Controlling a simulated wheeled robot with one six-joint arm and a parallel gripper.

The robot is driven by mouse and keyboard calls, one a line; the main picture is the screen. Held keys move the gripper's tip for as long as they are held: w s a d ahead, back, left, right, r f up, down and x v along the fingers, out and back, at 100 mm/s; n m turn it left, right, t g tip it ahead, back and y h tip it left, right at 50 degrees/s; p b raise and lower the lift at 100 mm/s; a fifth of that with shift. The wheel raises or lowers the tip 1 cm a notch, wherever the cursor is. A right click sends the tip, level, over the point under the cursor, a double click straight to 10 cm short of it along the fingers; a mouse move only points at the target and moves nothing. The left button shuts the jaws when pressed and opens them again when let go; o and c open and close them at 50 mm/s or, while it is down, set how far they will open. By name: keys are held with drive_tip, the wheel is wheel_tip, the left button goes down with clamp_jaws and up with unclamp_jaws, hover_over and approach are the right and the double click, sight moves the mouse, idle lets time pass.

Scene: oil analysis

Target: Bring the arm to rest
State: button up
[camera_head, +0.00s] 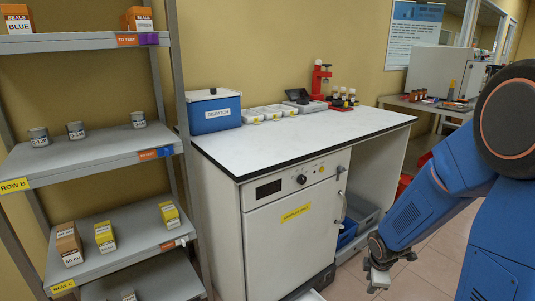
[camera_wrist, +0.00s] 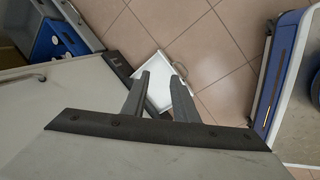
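The white-topped cabinet (camera_head: 300,140) carries a blue dispatch box (camera_head: 213,111), small trays and a red device (camera_head: 320,78). A grey shelf rack (camera_head: 90,152) with boxes and cans stands left.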

drive_tip(key=s+a+r+m, duration=0.1)
drive_tip(key=s+r+m, duration=0.3)
drive_tip(key=r, duration=0.4)
drive_tip(key=s+a+r+m, duration=0.1)
drive_tip(key=s+r+m, duration=0.3)
drive_tip(key=r, duration=0.3)
drive_tip(key=s+a+r+m, duration=0.2)
drive_tip(key=s+r+m, duration=0.1)
drive_tip(key=s+r, duration=0.2)
drive_tip(key=s+a+r+m+t+y, duration=0.1)
drive_tip(key=s+r+m, duration=0.3)
drive_tip(key=s, duration=0.6)
drive_tip(key=shift+s+a+r+t, duration=0.15)
drive_tip(key=shift+a+r+t, duration=0.15)
drive_tip(key=shift+a+r, duration=0.05)
drive_tip(key=shift+a, duration=0.1)
